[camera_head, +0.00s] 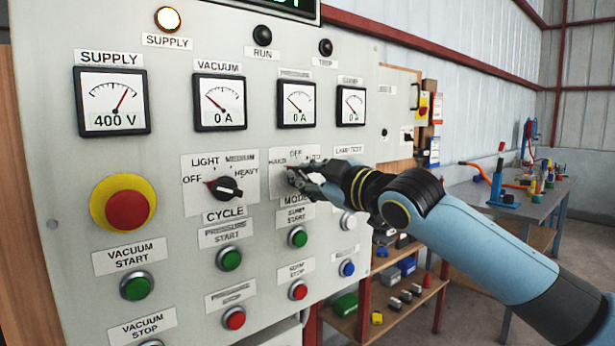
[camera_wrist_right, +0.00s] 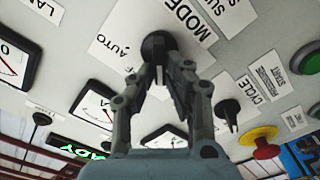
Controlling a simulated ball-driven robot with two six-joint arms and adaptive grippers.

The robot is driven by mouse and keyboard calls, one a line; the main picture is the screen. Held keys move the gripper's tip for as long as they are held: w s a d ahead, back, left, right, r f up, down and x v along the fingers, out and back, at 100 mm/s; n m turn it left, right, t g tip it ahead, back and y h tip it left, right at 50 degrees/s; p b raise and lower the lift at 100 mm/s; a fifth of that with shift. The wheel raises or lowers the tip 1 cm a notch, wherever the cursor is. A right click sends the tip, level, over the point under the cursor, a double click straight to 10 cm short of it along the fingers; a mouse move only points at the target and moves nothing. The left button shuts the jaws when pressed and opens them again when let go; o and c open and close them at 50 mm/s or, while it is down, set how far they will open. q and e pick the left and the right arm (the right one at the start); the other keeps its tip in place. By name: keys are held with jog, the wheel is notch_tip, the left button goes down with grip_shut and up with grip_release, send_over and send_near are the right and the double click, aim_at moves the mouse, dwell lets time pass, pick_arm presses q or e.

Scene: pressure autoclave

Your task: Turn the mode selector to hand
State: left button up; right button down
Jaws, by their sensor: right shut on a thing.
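The mode selector is a dark round knob on the grey panel, under a plate marked HAND, OFF and AUTO (camera_head: 296,155). My right gripper (camera_head: 297,178) reaches it from the right, and its fingers are closed on the knob. In the right wrist view the knob (camera_wrist_right: 157,44) sits between the fingertips of the right gripper (camera_wrist_right: 161,68), beside the MODE label. The fingers hide much of the knob in the head view, so I cannot tell for sure which position it points to. My left gripper is not in view.
The cycle selector (camera_head: 228,188) is just left of the mode selector. Green start buttons (camera_head: 297,237) and red stop buttons (camera_head: 298,290) sit below, and a large red emergency button (camera_head: 127,210) is at left. Gauges line the panel above. A workbench (camera_head: 520,192) stands at right.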

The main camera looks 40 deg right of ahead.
jog(key=shift+f+n, duration=0.1)
jog(key=shift+n, duration=0.5)
jog(key=c, duration=1.4)
grip_release()
jog(key=shift+o, duration=0.2)
jog(key=shift+s, duration=0.1)
jog(key=s, duration=0.7)
jog(key=shift+s+d, duration=0.15)
jog(key=shift+d, duration=0.1)
